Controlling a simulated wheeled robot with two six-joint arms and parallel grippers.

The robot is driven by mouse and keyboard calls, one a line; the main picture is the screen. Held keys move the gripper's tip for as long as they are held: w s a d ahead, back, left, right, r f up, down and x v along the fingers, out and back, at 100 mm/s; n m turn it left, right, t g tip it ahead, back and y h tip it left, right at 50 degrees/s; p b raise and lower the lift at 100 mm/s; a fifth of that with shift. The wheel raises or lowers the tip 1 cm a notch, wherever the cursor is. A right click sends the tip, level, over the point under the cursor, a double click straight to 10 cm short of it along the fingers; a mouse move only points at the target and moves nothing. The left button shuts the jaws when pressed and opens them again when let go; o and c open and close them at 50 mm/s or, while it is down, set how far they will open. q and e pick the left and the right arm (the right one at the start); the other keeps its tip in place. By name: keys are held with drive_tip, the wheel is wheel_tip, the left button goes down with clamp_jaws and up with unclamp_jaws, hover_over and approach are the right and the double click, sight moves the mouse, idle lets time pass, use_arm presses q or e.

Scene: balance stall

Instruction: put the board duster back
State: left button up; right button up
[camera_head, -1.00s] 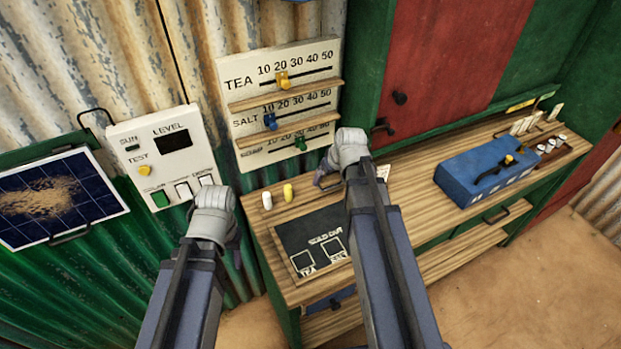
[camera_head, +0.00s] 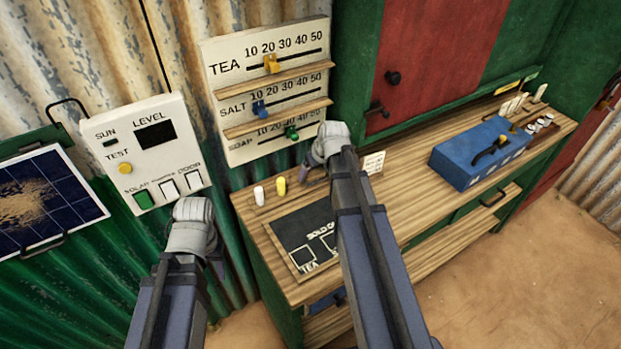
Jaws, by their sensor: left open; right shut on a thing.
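My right gripper (camera_head: 310,172) is low over the back of the wooden counter (camera_head: 400,206), just right of the white and yellow chalk pieces. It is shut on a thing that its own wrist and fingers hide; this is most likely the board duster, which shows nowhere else. I cannot tell if that thing touches the counter. The blackboard (camera_head: 290,233) lies set in the counter's left end, partly hidden by my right arm. My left gripper (camera_head: 212,255) is open, in front of the green wall below the switch panel; its fingers are mostly hidden.
White chalk (camera_head: 259,196) and yellow chalk (camera_head: 281,186) stand behind the blackboard. A small card (camera_head: 373,162) stands right of my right gripper. A blue box (camera_head: 470,165) is on the counter's right part. The slider board (camera_head: 215,55) and switch panel (camera_head: 112,157) hang behind.

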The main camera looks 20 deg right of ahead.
drive_tip(key=shift+w+d+f, duration=0.15)
drive_tip(key=shift+f, duration=0.35)
drive_tip(key=shift+w+a+r, duration=0.1)
drive_tip(key=shift+a, duration=0.1)
drive_tip(key=shift+d, duration=0.15)
drive_tip(key=o, duration=0.9)
use_arm(q)
drive_tip(key=shift+w+a+f, duration=0.15)
drive_tip(key=shift+a+f, duration=0.15)
drive_tip(key=shift+f, duration=0.2)
